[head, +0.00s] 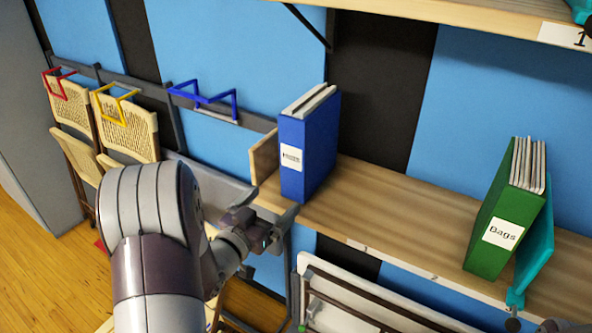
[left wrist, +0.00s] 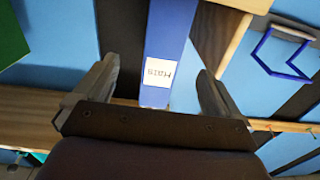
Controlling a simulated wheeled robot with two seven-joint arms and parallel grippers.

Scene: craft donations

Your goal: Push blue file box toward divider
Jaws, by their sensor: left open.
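The blue file box (head: 310,150) stands upright near the left end of the wooden shelf, with papers showing at its top and a white label on its spine. In the left wrist view the blue file box (left wrist: 167,40) lies between the two open fingers. My left gripper (head: 266,212) is open and empty, just in front of and below the box's lower left corner; I cannot tell if it touches. A wooden end piece (head: 264,157) stands left of the box. A green file box (head: 505,210) labelled "Bags" leans against a teal divider (head: 534,252) at the right.
The wooden shelf (head: 400,212) is bare between the blue and green boxes. An upper shelf (head: 470,12) runs overhead at the right. Folding chairs (head: 128,125) hang at the left under coloured hooks. A folded white-topped item (head: 350,290) stands below the shelf.

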